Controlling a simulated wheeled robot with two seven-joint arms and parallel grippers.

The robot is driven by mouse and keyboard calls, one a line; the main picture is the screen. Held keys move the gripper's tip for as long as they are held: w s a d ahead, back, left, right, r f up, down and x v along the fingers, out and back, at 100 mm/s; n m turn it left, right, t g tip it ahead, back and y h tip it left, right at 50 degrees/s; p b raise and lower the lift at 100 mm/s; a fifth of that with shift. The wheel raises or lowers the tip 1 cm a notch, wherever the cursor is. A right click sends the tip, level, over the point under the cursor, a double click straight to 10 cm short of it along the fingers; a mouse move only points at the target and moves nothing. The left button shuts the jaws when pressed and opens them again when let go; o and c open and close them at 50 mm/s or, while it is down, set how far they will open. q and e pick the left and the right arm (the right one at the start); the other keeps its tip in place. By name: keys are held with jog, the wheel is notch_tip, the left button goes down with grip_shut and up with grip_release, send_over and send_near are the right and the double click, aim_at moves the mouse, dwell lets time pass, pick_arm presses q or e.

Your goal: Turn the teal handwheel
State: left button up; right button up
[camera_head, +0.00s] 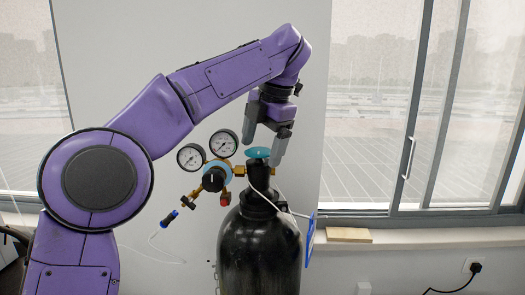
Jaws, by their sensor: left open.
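The teal handwheel (258,153) sits on top of the valve of a black gas cylinder (259,250), which stands upright in the lower middle of the head view. My left gripper (264,146) points down from above with its fingers apart, one to the left of the handwheel and one to the right. The fingertips are close to the wheel's rim. I cannot tell whether they touch it. My right gripper does not show.
A regulator with two round gauges (223,143) and a black knob (213,179) sticks out left of the valve, close to the gripper. A thin white hose hangs there. A blue tag (311,240) is at the cylinder's right. A wooden block (349,235) lies on the window sill.

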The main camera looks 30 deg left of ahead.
pick_arm(q)
jog(key=shift+s+r, duration=0.15)
jog(key=shift+c, duration=0.3)
jog(key=c, duration=1)
jog(key=shift+o, duration=0.2)
